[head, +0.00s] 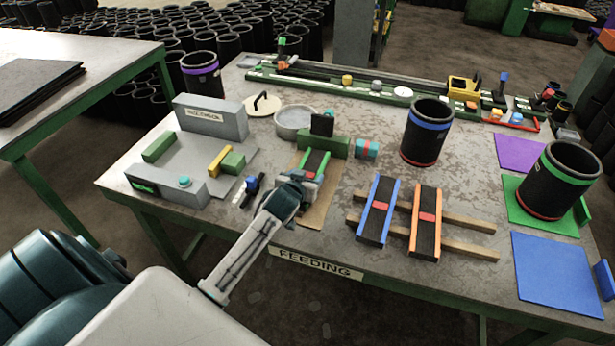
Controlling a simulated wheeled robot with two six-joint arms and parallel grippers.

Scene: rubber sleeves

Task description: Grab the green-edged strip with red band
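The green-edged strip (316,160) is dark with green side edges and lies on a tan board in the middle of the table. Its far end reaches a green block with a black upright piece. My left gripper (305,177) is at the near part of this strip and covers it, so the red band and the near end are mostly hidden. The fingers are small and partly hidden here; I cannot tell whether they are closed on the strip. My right gripper is not in view.
A blue-edged strip (379,211) and an orange-edged strip (426,222), each with a red band, lie on wooden slats to the right. A black sleeve with a blue band (427,136) stands behind them. A grey fixture (170,187) is at left, a grey bowl (295,122) behind.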

